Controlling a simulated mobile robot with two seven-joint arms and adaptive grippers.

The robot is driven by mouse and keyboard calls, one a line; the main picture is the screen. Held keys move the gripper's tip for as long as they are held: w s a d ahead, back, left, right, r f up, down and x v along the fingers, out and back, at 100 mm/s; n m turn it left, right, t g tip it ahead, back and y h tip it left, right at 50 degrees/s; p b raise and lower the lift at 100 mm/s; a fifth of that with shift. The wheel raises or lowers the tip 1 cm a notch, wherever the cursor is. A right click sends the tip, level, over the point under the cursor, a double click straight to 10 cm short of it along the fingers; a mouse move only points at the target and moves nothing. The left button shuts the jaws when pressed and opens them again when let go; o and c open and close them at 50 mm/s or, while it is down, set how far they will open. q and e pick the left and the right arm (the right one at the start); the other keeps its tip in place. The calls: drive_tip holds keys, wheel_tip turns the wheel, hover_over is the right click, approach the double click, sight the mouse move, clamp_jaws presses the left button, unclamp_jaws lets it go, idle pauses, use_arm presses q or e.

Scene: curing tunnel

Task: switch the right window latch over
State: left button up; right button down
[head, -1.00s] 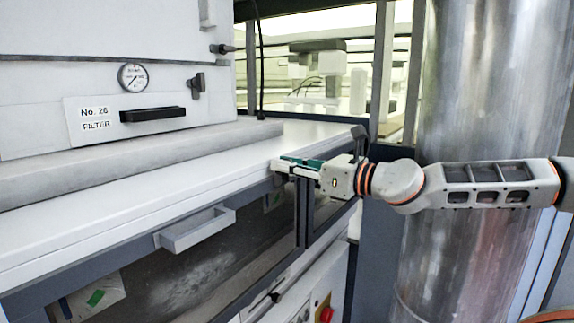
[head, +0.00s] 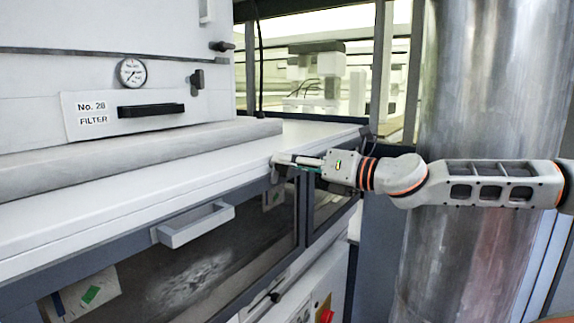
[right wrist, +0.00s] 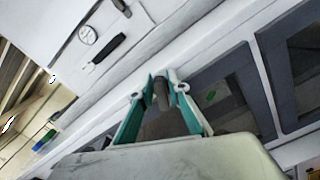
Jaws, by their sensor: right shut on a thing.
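The right window latch (right wrist: 161,92) shows in the right wrist view as a short dark grey lever at the top edge of the window frame, below the white ledge. My right gripper (right wrist: 163,92) has its teal fingers on both sides of the lever and is shut on it. In the head view my right gripper (head: 280,162) reaches in from the right to the ledge's front edge, above the dark window frame. There its fingers hide most of the latch. My left gripper is in neither view.
A white pull handle (head: 195,224) sticks out from the window front, left of my gripper. A white ledge (head: 130,186) runs above the window. A large metal duct (head: 465,90) stands behind my right arm. A red button (head: 326,315) is low down.

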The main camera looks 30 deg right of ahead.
drive_tip(key=m, duration=0.2)
drive_tip(key=shift+d+f+m+b, duration=0.2)
drive_tip(key=shift+m+b, duration=0.1)
drive_tip(key=shift+m, duration=0.1)
drive_tip(key=m, duration=0.3)
drive_tip(key=shift+w+f+m+b, duration=0.1)
drive_tip(key=shift+f+m+b, duration=0.05)
drive_tip(key=shift+m+b, duration=0.15)
drive_tip(key=m, duration=0.2)
drive_tip(key=shift+d+f+m, duration=0.1)
drive_tip(key=shift+f+m, duration=0.05)
drive_tip(key=shift+m, duration=0.15)
drive_tip(key=shift+f+m+b, duration=0.1)
drive_tip(key=shift+m+b, duration=0.3)
drive_tip(key=shift+m, duration=1.4)
drive_tip(key=c, duration=2.1)
unclamp_jaws()
